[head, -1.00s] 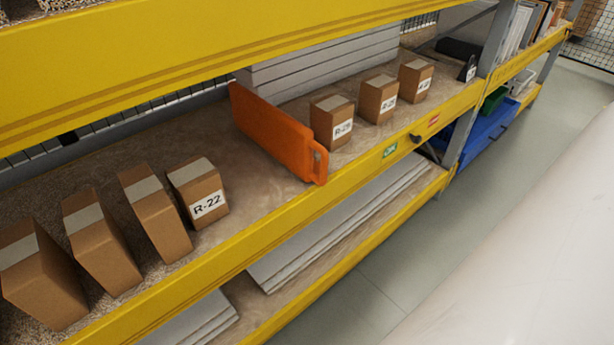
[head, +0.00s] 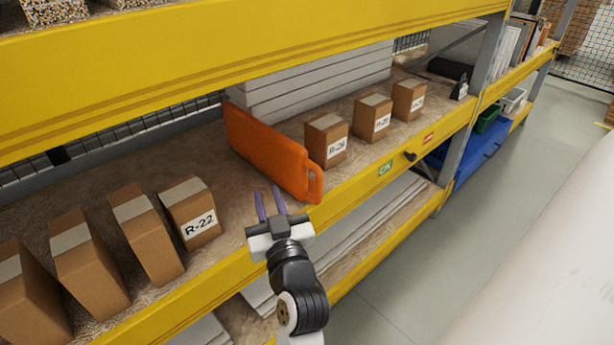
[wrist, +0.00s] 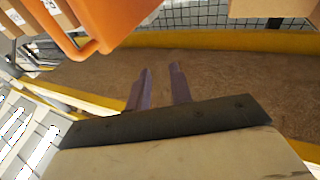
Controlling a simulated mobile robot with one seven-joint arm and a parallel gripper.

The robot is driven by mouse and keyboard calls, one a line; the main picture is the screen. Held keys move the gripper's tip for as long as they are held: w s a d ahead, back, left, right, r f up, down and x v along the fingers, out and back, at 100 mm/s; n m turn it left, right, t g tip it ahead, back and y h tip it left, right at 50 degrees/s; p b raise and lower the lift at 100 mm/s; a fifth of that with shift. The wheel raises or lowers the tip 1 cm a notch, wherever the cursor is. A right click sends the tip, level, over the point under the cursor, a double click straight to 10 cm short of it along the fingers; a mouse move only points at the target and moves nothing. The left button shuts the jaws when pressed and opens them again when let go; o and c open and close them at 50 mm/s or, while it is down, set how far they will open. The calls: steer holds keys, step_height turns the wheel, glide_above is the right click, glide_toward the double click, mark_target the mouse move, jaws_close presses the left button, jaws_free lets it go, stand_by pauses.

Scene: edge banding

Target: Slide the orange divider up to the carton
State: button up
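The orange divider (head: 268,150) stands upright on the middle shelf, with a handle slot at its front end. In the wrist view the divider (wrist: 112,20) shows at the upper left. The carton labelled R-22 (head: 192,212) stands to its left, with bare shelf between them. Another small carton (head: 327,141) stands just right of the divider. My gripper (head: 270,204) is at the shelf's front edge, left of the divider's handle end and right of the R-22 carton. Its two purple fingers are apart with nothing between them; they also show in the wrist view (wrist: 158,86).
Several tilted cartons (head: 90,265) stand left of R-22. More small cartons (head: 372,118) stand right of the divider. The yellow front beam (head: 350,192) runs below my gripper, and a yellow upper beam (head: 250,70) hangs above. White boards (head: 320,82) are stacked behind.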

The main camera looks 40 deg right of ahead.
mark_target(319, 185)
steer(key=s+d+f+m+g+h, duration=0.25)
steer(key=s+d+f, duration=0.25)
steer(key=s+d, duration=0.35)
steer(key=shift+g, duration=0.45)
steer(key=p+x, duration=0.2)
steer(key=x, duration=1.1)
steer(key=shift+w+a, duration=0.1)
steer(key=shift+a, duration=0.15)
steer(key=shift+c, duration=0.3)
jaws_close()
